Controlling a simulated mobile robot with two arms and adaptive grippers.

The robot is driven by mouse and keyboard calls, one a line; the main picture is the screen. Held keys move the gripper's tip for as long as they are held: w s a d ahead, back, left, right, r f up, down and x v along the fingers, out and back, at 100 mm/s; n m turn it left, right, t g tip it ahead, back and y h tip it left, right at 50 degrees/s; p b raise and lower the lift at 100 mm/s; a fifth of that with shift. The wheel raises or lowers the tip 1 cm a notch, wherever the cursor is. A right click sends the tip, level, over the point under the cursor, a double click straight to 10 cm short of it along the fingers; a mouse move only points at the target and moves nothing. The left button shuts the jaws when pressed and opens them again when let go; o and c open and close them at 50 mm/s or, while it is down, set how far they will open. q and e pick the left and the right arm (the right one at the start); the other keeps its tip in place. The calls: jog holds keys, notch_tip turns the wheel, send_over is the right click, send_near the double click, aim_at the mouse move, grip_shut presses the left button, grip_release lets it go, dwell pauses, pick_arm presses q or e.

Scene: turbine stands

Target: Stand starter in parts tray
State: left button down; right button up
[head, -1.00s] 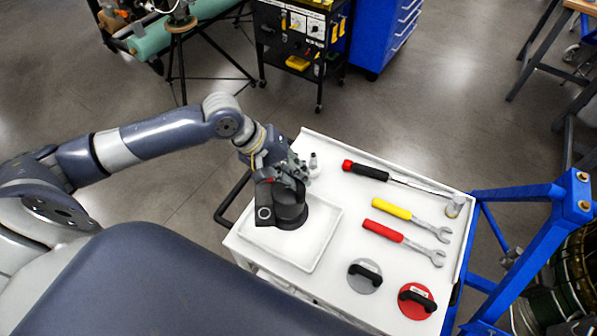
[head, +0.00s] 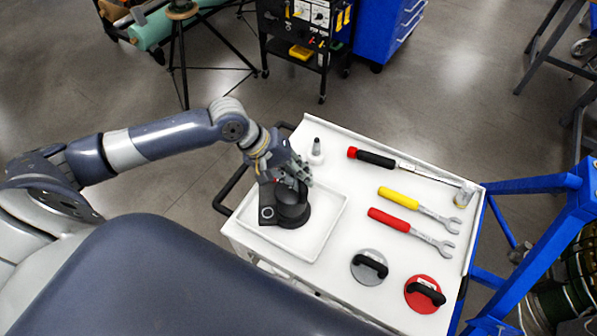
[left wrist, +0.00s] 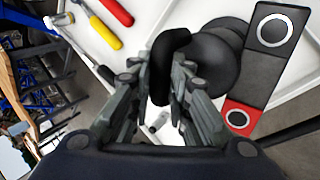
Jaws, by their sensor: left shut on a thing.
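The starter (head: 291,216) is a black, round-bodied part with a flat side box (left wrist: 275,58) that has a grey ring on its face and a red end. It is upright over the white square tray (head: 338,222) at the trolley's left side; whether its base touches the tray floor is hard to tell. My left gripper (head: 293,178) comes from above. In the left wrist view its fingers (left wrist: 158,100) are shut around the starter's black handle (left wrist: 163,62). The fingers hide part of the handle. My right gripper is not in view.
A small grey-and-white piece (head: 316,150) stands behind the tray. A torque wrench (head: 400,165), yellow wrench (head: 400,198), red wrench (head: 392,219), grey disc (head: 365,272) and red disc (head: 418,298) lie to the right. A blue frame (head: 565,215) stands beside the trolley.

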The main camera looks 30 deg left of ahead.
aim_at(286, 188)
pick_arm(q)
jog(key=shift+w, duration=0.1)
dwell(0.5)
jog(key=c, duration=1.4)
grip_release()
jog(key=shift+o, duration=0.8)
jog(key=shift+s+f, duration=0.25)
jog(key=shift+f, duration=0.05)
jog(key=shift+r, duration=0.15)
jog(key=shift+a+r+p, duration=0.25)
jog(key=shift+r+p, duration=0.3)
jog(key=shift+p, duration=0.25)
jog(key=p+v, duration=0.3)
jog(key=p, duration=0.1)
jog(key=shift+s+a+r, duration=0.15)
jog(key=shift+r, duration=0.2)
jog(key=shift+s+a, duration=0.1)
jog(key=shift+a, duration=0.1)
jog(key=shift+v, duration=0.8)
